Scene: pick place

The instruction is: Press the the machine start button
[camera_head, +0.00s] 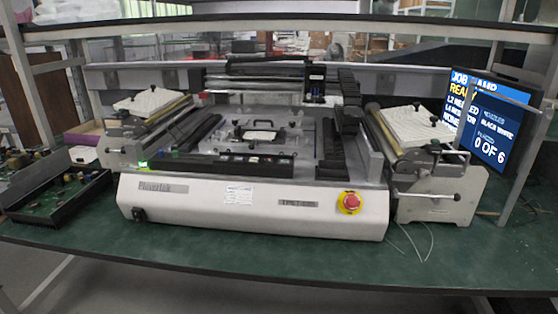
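The machine (270,208) is a wide white and grey unit standing on the green bench in the head view. A large red mushroom button (350,201) on a yellow ring sits at the right of its white front panel. A dark control strip (225,160) with several small coloured buttons runs along the machine's front top edge. A small green light (143,164) glows at the strip's left end. The labels are too small to read, so I cannot tell which is the start button. Neither of my grippers is in view.
The green bench top (290,262) is clear in front of the machine. A black tray of electronic parts (60,200) lies at the left. A lit blue screen (490,125) stands at the right. A shelf (290,24) spans above the machine. Thin wires lie at the front right.

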